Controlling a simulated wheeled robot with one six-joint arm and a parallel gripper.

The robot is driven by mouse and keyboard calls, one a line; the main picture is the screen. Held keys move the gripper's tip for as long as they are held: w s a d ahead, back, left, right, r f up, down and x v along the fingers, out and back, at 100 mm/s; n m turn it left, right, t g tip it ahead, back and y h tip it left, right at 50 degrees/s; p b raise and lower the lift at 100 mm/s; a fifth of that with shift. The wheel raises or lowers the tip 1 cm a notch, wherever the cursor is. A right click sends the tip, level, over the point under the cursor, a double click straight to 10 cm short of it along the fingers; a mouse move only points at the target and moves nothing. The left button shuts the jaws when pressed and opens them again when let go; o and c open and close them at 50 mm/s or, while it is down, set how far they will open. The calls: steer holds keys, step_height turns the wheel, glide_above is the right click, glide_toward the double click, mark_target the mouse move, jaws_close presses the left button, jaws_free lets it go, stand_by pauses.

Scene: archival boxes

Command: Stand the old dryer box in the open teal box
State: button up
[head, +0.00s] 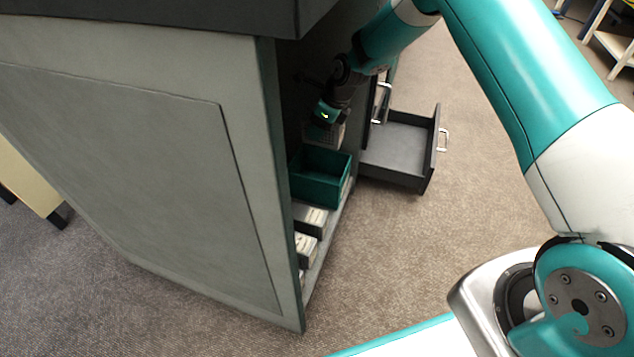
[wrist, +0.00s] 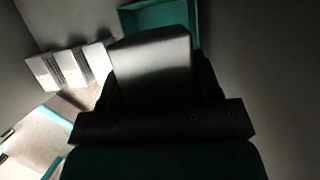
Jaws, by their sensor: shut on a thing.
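The open teal box (head: 321,184) stands on the low shelf inside the grey cabinet, its top open and its visible inside empty. My gripper (head: 327,122) is just above its far side, inside the cabinet. It is shut on a pale grey box (head: 334,136), which I take to be the old dryer box; its label cannot be read. In the wrist view the held box (wrist: 152,70) fills the middle between the dark fingers (wrist: 155,90). The teal box (wrist: 160,16) shows beyond it at the top, partly hidden by the held box.
Several pale boxes (head: 306,246) stand on the same shelf, nearer than the teal box; they also show at left in the wrist view (wrist: 72,68). The cabinet side panel (head: 150,170) walls the left. An open dark drawer (head: 402,140) juts out right.

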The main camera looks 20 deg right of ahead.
steer(key=f+b, duration=0.3)
steer(key=f, duration=0.3)
steer(key=f+b, duration=0.4)
steer(key=f, duration=0.2)
steer(key=f+b, duration=0.3)
steer(key=f, duration=0.4)
steer(key=shift+a+b, duration=0.35)
steer(key=shift+r, duration=0.15)
steer(key=o, duration=1.1)
